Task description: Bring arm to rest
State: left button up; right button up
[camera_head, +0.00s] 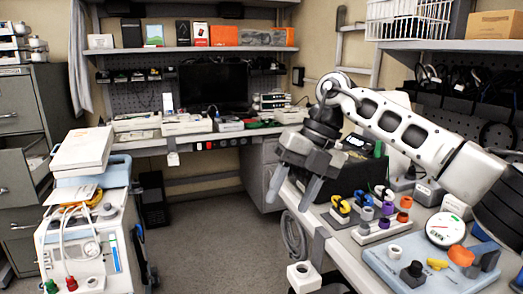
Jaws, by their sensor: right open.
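My right gripper (291,190) hangs from my white right arm (400,125), which comes in from the right edge. Its two grey fingers point down and stand apart, with nothing between them. The fingers are in front of the left edge of the right-hand bench (345,262). My left gripper does not show in this view.
Colored caps on a small rack (372,230), a round white gauge (445,229) and a blue tray (385,265) are on the right bench. A white infusion device (85,245) stands at the left. A workbench (215,133) spans the back. The middle floor (222,230) is clear.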

jog(key=s+a+f+m+g+y, duration=0.1)
jog(key=s+a+f+y, duration=0.25)
jog(key=a+y, duration=0.35)
jog(key=s+a+f+m+g+y, duration=0.1)
jog(key=s+a+f+y, duration=0.2)
jog(key=s+a+y, duration=0.4)
jog(key=w+d+f+m+t+h, duration=0.1)
jog(key=d+f+m+t+h, duration=0.45)
jog(key=m+t, duration=0.6)
jog(key=w+d+f+m+t+h, duration=0.1)
jog(key=d+f+m+t+h, duration=0.2)
jog(key=d+f+m+t, duration=0.85)
jog(key=s+d+f+m+g+h, duration=0.3)
jog(key=s+f+m+g, duration=0.1)
jog(key=s+f+m, duration=0.1)
jog(key=s+d+f+m+g+h, duration=0.3)
jog(key=s+f, duration=0.4)
jog(key=s, duration=0.3)
jog(key=m+g+h, duration=0.1)
jog(key=m+g, duration=0.1)
jog(key=shift+f+m, duration=0.2)
jog(key=shift+m, duration=0.1)
